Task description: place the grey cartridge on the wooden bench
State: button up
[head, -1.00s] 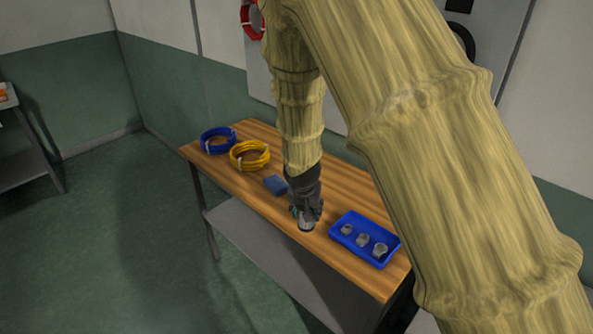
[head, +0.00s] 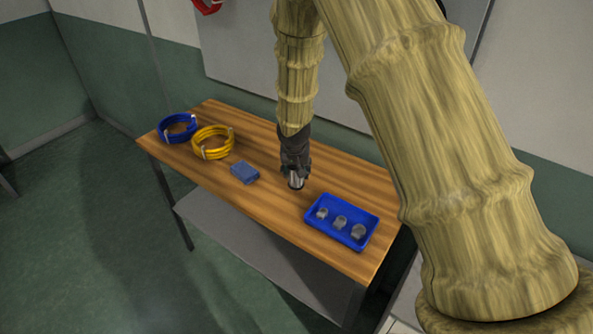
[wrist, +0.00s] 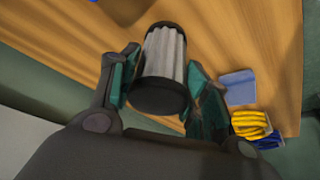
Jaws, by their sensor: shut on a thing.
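The grey cartridge (wrist: 162,62) has ribbed grey sides and dark ends. In the wrist view it sits between the two fingers of my gripper (wrist: 162,85), which is shut on it. In the head view my gripper (head: 295,178) points down over the middle of the wooden bench (head: 330,245), with the cartridge (head: 296,183) showing at its tips. I cannot tell whether the cartridge's lower end touches the bench top.
A blue tray (head: 312,228) with grey fittings stands to the right of the gripper. A blue block (head: 244,173), a yellow coil (head: 212,155) and a blue coil (head: 163,130) lie to the left. Bare wood lies between block and tray.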

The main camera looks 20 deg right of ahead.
jog(key=shift+w+d+r, duration=0.15)
jog(key=shift+d+r, duration=0.05)
jog(key=b+x, duration=0.1)
jog(key=x, duration=0.1)
jog(key=b+x, duration=0.1)
jog(key=shift+f, duration=0.6)
jog(key=shift+s, duration=0.25)
jog(key=shift+f, duration=0.1)
jog(key=o, duration=1)
